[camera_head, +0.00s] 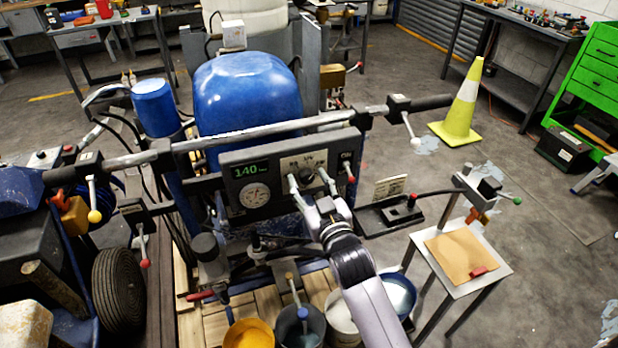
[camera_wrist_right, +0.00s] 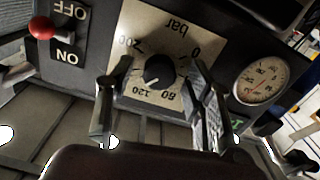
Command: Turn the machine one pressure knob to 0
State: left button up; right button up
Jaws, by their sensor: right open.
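The pressure knob (camera_wrist_right: 160,72) is black and round, on a pale dial plate (camera_wrist_right: 150,28) marked bar, 0, 60, 120 and 200, upside down in the right wrist view. A digital display (camera_head: 251,169) on the machine's dark panel reads 140 in green. My right gripper (camera_head: 308,184) is in front of the dial in the head view. Its fingers are apart on either side of the knob in the right wrist view (camera_wrist_right: 159,88); I cannot tell whether they touch it. The knob is mostly hidden by the gripper in the head view. My left gripper is out of view.
A round gauge (camera_wrist_right: 262,80) sits beside the dial, and a red-tipped ON/OFF lever (camera_wrist_right: 42,28) on its other side. The machine's long handlebar (camera_head: 262,132) crosses above the panel. Paint buckets (camera_head: 249,334) stand below. A small stand (camera_head: 490,256) is at the right.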

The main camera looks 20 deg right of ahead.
jog(key=shift+w, duration=0.3)
jog(key=shift+c, duration=0.4)
grip_shut()
